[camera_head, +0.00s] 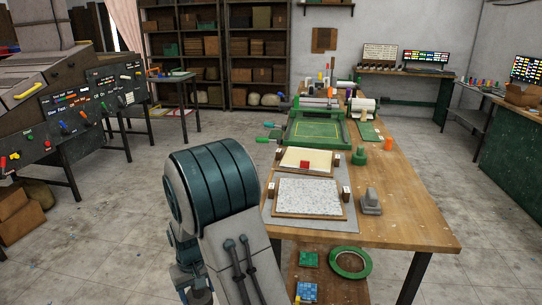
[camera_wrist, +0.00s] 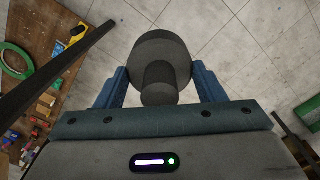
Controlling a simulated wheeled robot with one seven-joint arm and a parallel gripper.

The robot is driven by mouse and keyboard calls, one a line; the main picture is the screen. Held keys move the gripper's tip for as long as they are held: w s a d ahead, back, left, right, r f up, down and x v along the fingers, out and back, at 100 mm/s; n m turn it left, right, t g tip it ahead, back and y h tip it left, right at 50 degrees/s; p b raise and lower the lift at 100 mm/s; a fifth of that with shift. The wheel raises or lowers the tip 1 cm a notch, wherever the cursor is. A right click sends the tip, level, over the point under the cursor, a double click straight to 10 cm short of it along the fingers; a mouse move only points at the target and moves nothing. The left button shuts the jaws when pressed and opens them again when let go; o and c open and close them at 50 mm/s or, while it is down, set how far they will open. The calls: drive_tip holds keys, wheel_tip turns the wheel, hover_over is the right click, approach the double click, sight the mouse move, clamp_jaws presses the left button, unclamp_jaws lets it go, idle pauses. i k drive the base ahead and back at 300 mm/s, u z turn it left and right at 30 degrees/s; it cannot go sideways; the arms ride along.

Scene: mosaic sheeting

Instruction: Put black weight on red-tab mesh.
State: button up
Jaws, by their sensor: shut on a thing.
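In the wrist view, my gripper (camera_wrist: 161,82) is shut on the black weight (camera_wrist: 160,47), a dark round disc with a knob between the blue fingers. The weight is held over tiled floor, apart from the table. In the head view, my arm hides the gripper and weight. The cream mesh with a red tab (camera_head: 322,160) lies in a wooden frame on the long table; its red tab (camera_head: 304,164) is at the front edge. A speckled pale sheet (camera_head: 309,196) lies in another frame nearer me.
The wooden table (camera_head: 415,215) has bare room at right. A grey block (camera_head: 371,201), a green knobbed piece (camera_head: 388,158) and an orange cup (camera_head: 387,144) stand right of the frames. A green press frame (camera_head: 318,141) stands behind. A green ring (camera_head: 350,263) lies on the lower shelf.

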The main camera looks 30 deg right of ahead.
sight(307, 158)
drive_tip(key=i, duration=3.8)
drive_tip(key=z, duration=3.85)
